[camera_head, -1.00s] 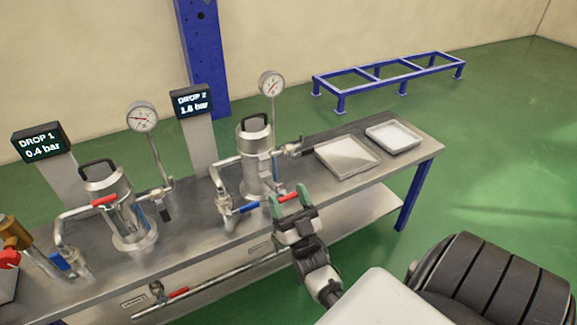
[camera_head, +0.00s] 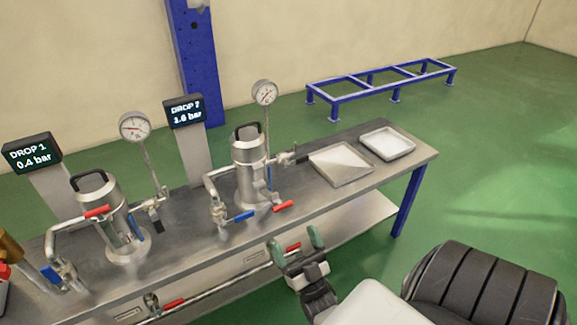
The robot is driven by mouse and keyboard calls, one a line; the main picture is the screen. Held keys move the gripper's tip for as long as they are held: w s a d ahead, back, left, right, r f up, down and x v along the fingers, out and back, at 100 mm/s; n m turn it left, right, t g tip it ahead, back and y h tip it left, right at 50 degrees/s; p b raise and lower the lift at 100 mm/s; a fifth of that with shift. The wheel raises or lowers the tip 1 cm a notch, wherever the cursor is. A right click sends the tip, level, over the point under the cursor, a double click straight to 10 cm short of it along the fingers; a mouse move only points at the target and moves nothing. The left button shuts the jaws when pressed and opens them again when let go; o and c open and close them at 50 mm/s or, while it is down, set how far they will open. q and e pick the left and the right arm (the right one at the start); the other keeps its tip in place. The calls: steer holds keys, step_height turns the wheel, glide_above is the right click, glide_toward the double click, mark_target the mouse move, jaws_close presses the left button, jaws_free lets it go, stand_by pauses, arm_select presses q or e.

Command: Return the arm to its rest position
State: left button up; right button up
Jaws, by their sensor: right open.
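My right gripper (camera_head: 296,247) is in front of the bench's front edge, low and to the right of the middle. The second metal vessel (camera_head: 247,168) stands upright on the bench behind. My left gripper does not show.
The steel bench (camera_head: 330,202) carries two pressure stations with gauges and pipes. The displays read 0.4 bar (camera_head: 31,153) and about 1.6 bar (camera_head: 185,111). Two shallow trays (camera_head: 342,165) lie at its right end. A pipe (camera_head: 215,288) runs along the bench front. Green floor is open at right.

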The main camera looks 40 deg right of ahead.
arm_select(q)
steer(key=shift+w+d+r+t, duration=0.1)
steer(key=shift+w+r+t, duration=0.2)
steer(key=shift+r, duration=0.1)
arm_select(e)
steer(key=shift+v, duration=1.2)
